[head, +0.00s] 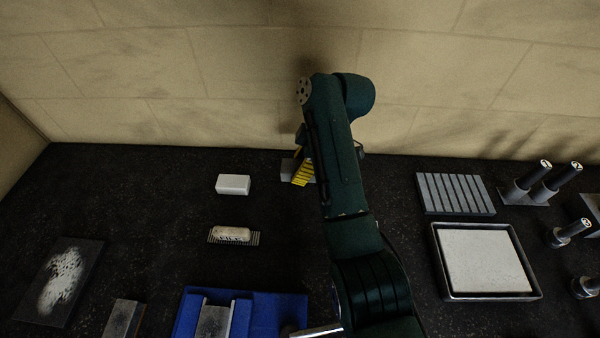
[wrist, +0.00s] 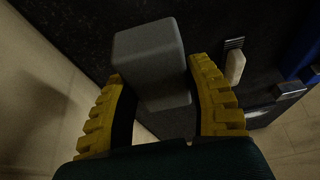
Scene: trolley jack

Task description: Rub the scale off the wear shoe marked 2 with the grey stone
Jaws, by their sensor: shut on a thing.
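My gripper (head: 303,172) is at the back of the bench near the wall, partly hidden by my arm. Its yellow fingers, also in the wrist view (wrist: 165,105), are shut on the grey stone (wrist: 150,78), a plain block that sticks out beyond the fingers. A bit of grey shows beside the fingers in the head view. A grey piece (head: 213,322) sits between metal rails in a blue holder (head: 262,312) at the front. Another grey piece (head: 124,319) lies left of it. I cannot read a 2 on either, so I cannot tell which is the wear shoe.
A white block (head: 233,184) and a pale brush (head: 231,234) lie left of my arm. A dark plate with white patches (head: 65,282) is at far left. At right are a ribbed grey plate (head: 455,194), a white-filled tray (head: 486,262) and several numbered dark-handled tools (head: 533,175).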

